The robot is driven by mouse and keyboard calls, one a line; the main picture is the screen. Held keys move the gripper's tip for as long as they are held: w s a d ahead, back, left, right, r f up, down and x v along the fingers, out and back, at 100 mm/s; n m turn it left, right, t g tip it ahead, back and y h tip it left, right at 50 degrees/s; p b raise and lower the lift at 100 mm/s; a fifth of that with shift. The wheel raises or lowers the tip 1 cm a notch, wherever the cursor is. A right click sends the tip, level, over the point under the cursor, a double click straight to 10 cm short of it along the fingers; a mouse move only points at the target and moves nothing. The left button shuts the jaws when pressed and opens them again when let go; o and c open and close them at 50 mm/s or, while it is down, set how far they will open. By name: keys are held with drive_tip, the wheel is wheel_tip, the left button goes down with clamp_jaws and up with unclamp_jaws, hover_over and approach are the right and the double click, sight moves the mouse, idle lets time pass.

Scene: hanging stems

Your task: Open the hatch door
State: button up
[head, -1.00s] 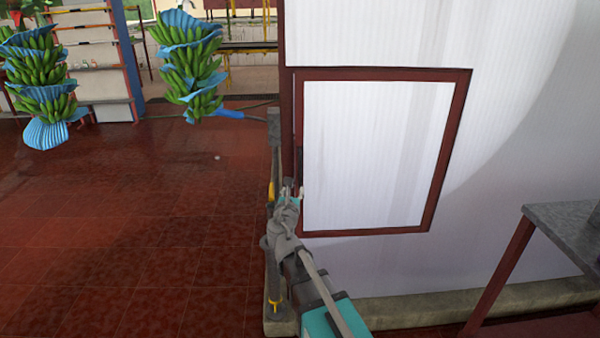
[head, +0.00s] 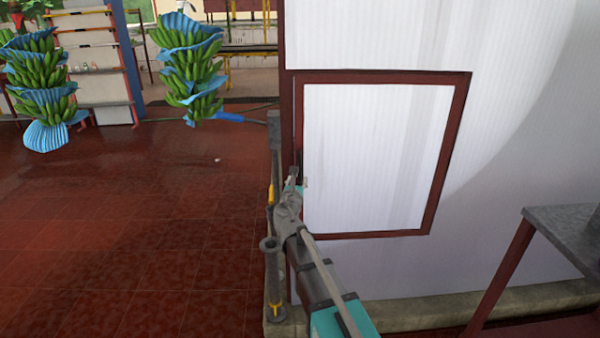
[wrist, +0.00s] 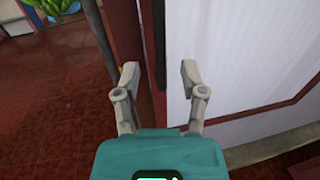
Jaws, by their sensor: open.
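The hatch door is a white ribbed panel (head: 375,155) in a dark red frame, set in the white wall in the head view. It looks shut. Its left frame edge and white panel (wrist: 225,50) also show in the wrist view. A dark handle-like part (head: 299,155) sits on the left frame edge, partly hidden by my gripper. My gripper (head: 298,178) is at that left edge. In the wrist view my gripper (wrist: 158,72) is open, its two fingers on either side of the red frame edge. I cannot tell whether they touch it.
A grey table (head: 570,230) with red legs stands at the right. A low concrete curb (head: 480,302) runs along the wall's foot. Hanging banana bunches (head: 190,65) and shelves (head: 95,55) are at the back left. The red tiled floor (head: 140,220) at left is clear.

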sight(300, 172)
drive_tip(key=w, duration=0.3)
drive_tip(key=w+d, duration=0.1)
drive_tip(key=w, duration=0.2)
drive_tip(key=shift+w+d, duration=0.15)
drive_tip(key=shift+w, duration=0.05)
clamp_jaws()
